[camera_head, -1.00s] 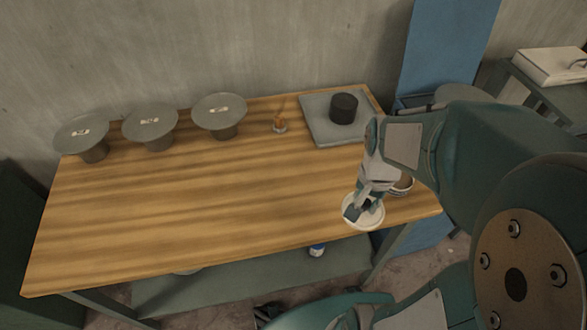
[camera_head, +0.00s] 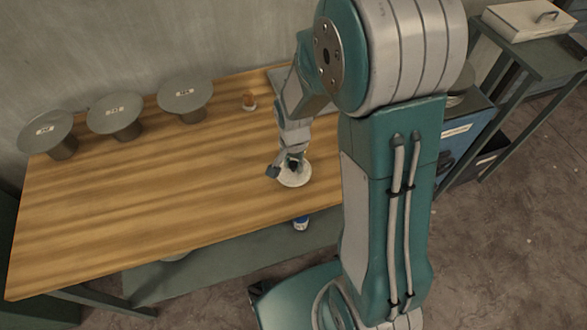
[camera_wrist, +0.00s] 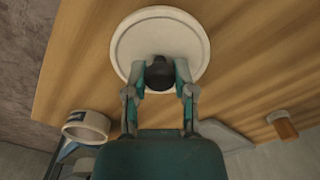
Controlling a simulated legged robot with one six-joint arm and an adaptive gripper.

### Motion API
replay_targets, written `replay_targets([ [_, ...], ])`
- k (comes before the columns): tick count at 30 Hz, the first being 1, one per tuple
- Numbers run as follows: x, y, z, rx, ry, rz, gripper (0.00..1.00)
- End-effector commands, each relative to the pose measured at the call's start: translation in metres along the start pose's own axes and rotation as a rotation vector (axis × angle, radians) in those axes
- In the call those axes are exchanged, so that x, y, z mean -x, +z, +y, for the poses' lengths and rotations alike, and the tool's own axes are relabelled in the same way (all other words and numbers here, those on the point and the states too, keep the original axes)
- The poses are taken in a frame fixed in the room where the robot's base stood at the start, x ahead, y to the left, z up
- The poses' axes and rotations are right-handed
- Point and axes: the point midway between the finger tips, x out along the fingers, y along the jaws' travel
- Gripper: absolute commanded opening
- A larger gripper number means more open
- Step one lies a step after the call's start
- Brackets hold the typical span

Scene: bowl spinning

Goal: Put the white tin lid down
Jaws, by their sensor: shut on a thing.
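The white tin lid (camera_head: 299,178) is a round, pale disc with a raised rim and a dark knob at its centre. In the wrist view the lid (camera_wrist: 160,28) fills the top middle. My gripper (camera_wrist: 160,75) is shut on its dark knob, one finger on each side. In the head view my gripper (camera_head: 288,168) is over the right front part of the wooden table (camera_head: 150,200), with the lid below it. I cannot tell whether the lid touches the tabletop or hangs just above it.
Several grey pedestal dishes, one of them here (camera_head: 186,100), stand along the back left. A small orange-brown item (camera_head: 249,102) stands at the back. In the wrist view, an open white container (camera_wrist: 86,127) is at the lower left. The table's left and middle are clear.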

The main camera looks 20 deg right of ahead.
Motion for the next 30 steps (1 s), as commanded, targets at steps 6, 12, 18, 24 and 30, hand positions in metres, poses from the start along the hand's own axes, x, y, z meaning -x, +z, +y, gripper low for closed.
replay_targets([
  [6, -0.027, 0.003, 0.000, 0.001, 0.005, -0.001, 0.02],
  [12, -0.027, 0.002, 0.001, 0.001, 0.003, -0.001, 0.02],
  [18, -0.029, 0.001, 0.002, 0.001, 0.002, -0.002, 0.65],
  [24, -0.029, 0.002, 0.001, 0.001, 0.003, -0.001, 0.68],
  [30, -0.028, 0.002, 0.001, 0.001, 0.003, -0.001, 0.68],
])
